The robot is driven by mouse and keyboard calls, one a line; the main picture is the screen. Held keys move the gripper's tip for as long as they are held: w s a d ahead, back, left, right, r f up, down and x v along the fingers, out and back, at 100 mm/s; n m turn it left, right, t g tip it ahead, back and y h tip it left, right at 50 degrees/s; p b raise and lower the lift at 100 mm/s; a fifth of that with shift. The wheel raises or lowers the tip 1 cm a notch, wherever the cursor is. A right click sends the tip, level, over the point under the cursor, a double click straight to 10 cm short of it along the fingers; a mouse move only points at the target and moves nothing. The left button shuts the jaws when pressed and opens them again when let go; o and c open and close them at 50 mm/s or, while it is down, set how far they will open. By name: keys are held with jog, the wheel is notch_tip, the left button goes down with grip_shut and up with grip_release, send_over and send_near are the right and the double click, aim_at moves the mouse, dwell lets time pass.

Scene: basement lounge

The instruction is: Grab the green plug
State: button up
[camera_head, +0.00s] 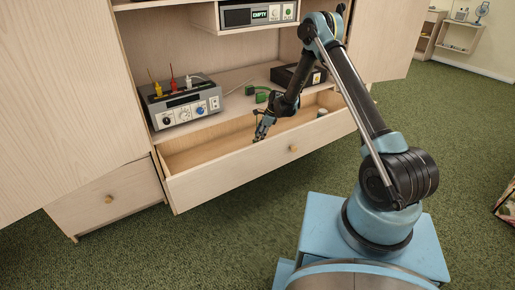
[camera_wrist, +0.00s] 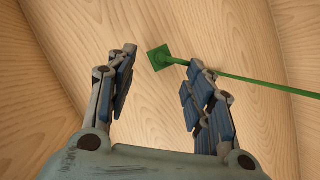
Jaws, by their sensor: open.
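The green plug (camera_wrist: 159,57) shows in the wrist view as a small square green piece with a thin green cord running off to the right. It lies beyond the fingertips, in line with the gap between them, and nothing grips it. My gripper (camera_wrist: 160,78) is open and empty, one finger on either side of the gap. In the head view my gripper (camera_head: 262,128) hangs over the open drawer, pointing down. Green pieces (camera_head: 261,96) show on the shelf just behind it; I cannot tell for sure which is the plug's square end.
The open drawer (camera_head: 205,177) juts out below the shelf. A grey device (camera_head: 183,110) with coloured plugs and knobs stands left on the shelf. A black box (camera_head: 290,76) sits to the right. A display unit (camera_head: 258,14) reading "EMPTY" is above.

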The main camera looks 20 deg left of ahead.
jog(key=shift+x, duration=2.7)
grip_shut()
